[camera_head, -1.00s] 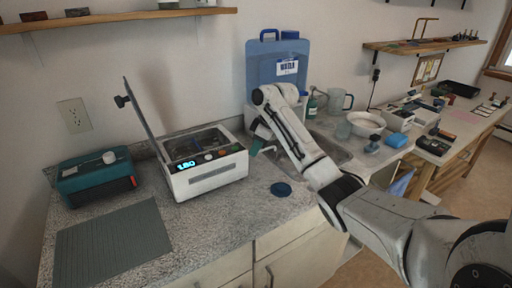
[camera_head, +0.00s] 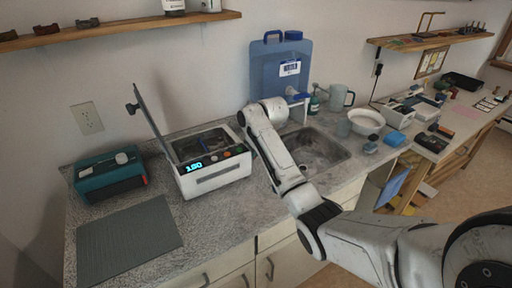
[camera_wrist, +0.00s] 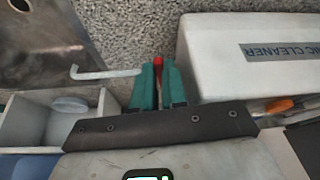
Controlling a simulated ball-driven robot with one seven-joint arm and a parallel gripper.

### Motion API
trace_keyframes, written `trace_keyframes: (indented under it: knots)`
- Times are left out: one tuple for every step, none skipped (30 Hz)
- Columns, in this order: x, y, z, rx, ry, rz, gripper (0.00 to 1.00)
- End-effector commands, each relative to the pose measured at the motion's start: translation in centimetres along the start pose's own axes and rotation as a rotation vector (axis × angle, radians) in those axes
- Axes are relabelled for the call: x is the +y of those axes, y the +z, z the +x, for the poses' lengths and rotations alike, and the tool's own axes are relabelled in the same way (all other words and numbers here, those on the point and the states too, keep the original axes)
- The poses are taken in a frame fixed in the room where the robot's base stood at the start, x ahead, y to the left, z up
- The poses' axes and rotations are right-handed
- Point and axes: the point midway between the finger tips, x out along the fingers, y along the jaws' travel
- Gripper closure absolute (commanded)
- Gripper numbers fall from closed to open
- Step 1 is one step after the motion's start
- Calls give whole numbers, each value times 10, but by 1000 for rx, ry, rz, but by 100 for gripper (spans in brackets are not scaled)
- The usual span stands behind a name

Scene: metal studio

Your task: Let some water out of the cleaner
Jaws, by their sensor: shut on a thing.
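The white cleaner (camera_head: 212,180) stands on the counter with its lid raised and a lit display reading 1:50. In the wrist view its side (camera_wrist: 250,75) is at the right, with upside-down lettering. My gripper (camera_wrist: 159,66), with teal fingers, is shut on a small red handle (camera_wrist: 158,64) beside the cleaner. A pale bent tube (camera_wrist: 105,73) runs left from the fingers toward the sink (camera_wrist: 35,40); its join to the handle is hidden. In the head view my arm hides the fingers and handle. No water is visible coming from the tube.
A blue water jug (camera_head: 280,68) stands behind the sink (camera_head: 318,150). A teal device (camera_head: 108,175) and a grey mat (camera_head: 128,240) lie left of the cleaner. A white bowl (camera_head: 366,122) and mug (camera_head: 340,97) stand beyond the sink.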

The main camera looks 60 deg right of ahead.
Motion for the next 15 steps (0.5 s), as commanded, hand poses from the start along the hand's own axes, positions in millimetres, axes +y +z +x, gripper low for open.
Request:
trace_keyframes:
  knots:
    - [-2,-1,-1,1,3,10,100]
    - [-2,-1,-1,2,5,16,100]
    - [-2,-1,-1,2,9,21,100]
    - [-2,-1,-1,2,10,25,100]
    - [-2,-1,-1,2,12,28,100]
    - [-2,-1,-1,2,13,31,100]
    - [-2,-1,-1,2,13,32,100]
    - [-2,-1,0,2,14,33,100]
    - [-2,-1,0,2,14,34,100]
    - [-2,-1,0,2,14,34,100]
    - [-2,-1,0,2,14,34,100]
    - [-2,-1,0,2,14,34,100]
    - [-2,-1,0,2,14,34,100]
    - [-2,-1,0,2,14,34,100]
    - [-2,-1,0,3,14,33,100]
